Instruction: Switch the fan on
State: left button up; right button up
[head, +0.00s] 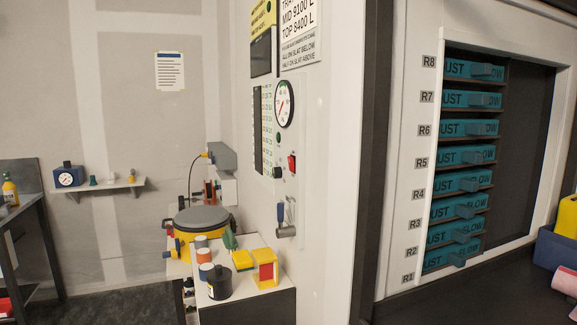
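A red rocker switch (292,163) sits on the white control panel (272,135) in the middle of the head view, below and right of a round dial gauge (284,103). I cannot tell which way the rocker is tipped, and its label is too small to read. A dark round knob (277,172) is on the same panel, left of and a little below the switch. The fan itself is not something I can make out. Neither of my grippers shows in this view.
A grey lever or handle (287,215) juts from the wall below the panel. A low bench below holds a black container (219,282) and several coloured items. At right, a rack of teal slats (472,129) is set in a white frame. The floor at left is clear.

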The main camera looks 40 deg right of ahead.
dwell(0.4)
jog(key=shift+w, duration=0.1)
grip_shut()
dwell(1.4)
